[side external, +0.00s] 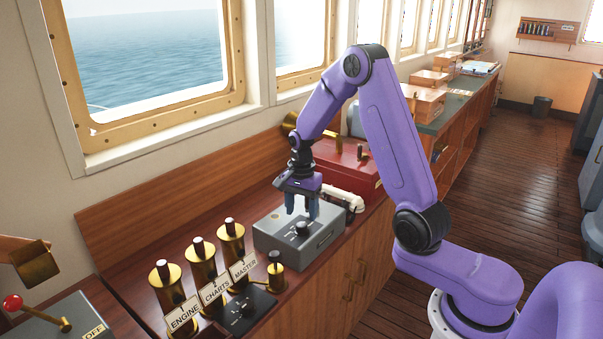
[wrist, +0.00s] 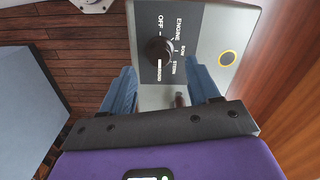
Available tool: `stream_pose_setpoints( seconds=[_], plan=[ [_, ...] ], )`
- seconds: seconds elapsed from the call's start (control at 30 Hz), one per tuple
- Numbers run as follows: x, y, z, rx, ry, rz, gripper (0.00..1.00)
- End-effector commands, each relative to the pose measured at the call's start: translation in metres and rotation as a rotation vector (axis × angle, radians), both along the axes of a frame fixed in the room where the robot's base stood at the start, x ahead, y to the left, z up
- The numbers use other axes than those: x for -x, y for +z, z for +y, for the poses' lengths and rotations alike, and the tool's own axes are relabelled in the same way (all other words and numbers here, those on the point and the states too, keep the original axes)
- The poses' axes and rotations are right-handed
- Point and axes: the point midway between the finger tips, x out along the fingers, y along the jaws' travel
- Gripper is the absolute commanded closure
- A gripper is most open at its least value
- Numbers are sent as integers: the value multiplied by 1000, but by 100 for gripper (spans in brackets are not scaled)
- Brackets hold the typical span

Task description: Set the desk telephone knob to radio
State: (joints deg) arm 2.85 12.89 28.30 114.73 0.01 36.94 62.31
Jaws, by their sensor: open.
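The desk telephone (side external: 280,243) is a grey box on the wooden console, with a black dial panel on top. Its black round knob (side external: 302,228) also shows in the wrist view (wrist: 158,48), ringed by white labels reading OFF, ENGINE, BOW, STERN and, at the near side, RADIO. My gripper (side external: 301,211) is above the telephone, fingers pointing down, open and empty. In the wrist view its blue-grey fingers (wrist: 161,66) stand wide apart on either side of the near part of the panel, apart from the knob.
A small brass post (side external: 276,275) is near the telephone's front. A red box (side external: 342,165) and a pale handset-like piece (side external: 343,200) are close behind. The floor at right is clear.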

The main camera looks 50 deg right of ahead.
Motion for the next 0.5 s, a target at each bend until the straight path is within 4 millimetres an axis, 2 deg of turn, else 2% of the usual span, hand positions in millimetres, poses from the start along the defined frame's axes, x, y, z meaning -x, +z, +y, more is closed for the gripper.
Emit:
stream_pose_setpoints(
  seconds=[0.03, 0.2, 0.5],
  plan=[
    [-1, 13, 0, 1, 0, -7, 39],
    [-1, 49, 0, 2, 0, -8, 39],
    [0, 106, 0, 1, -1, -4, 39]
  ],
)
